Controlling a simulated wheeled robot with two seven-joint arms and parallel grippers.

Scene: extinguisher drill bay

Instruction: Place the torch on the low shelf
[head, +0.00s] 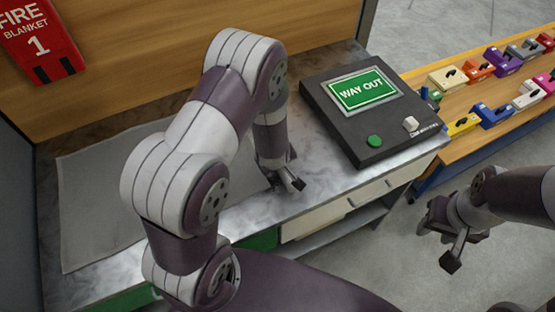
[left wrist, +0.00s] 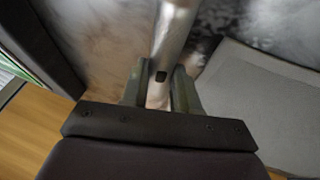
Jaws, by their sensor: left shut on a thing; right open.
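A silver tube with a small dark button, which looks like the torch (left wrist: 172,40), stands between the fingers of my left gripper (left wrist: 160,88) in the left wrist view. The gripper is shut on it. In the head view my left gripper (head: 288,182) is low over the grey counter near its front edge, and the torch cannot be made out there. My right gripper (head: 446,232) is open and empty, out over the floor at the right. A low shelf (head: 345,232) shows partly under the counter front; my left arm hides part of that area.
A black box with a green WAY OUT screen (head: 362,91) stands on the counter, right of my left gripper. A grey mat (head: 95,220) lies at the left. Drawers (head: 378,192) line the counter front. A wooden bench (head: 430,75) with several coloured lock-like pieces stands at right.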

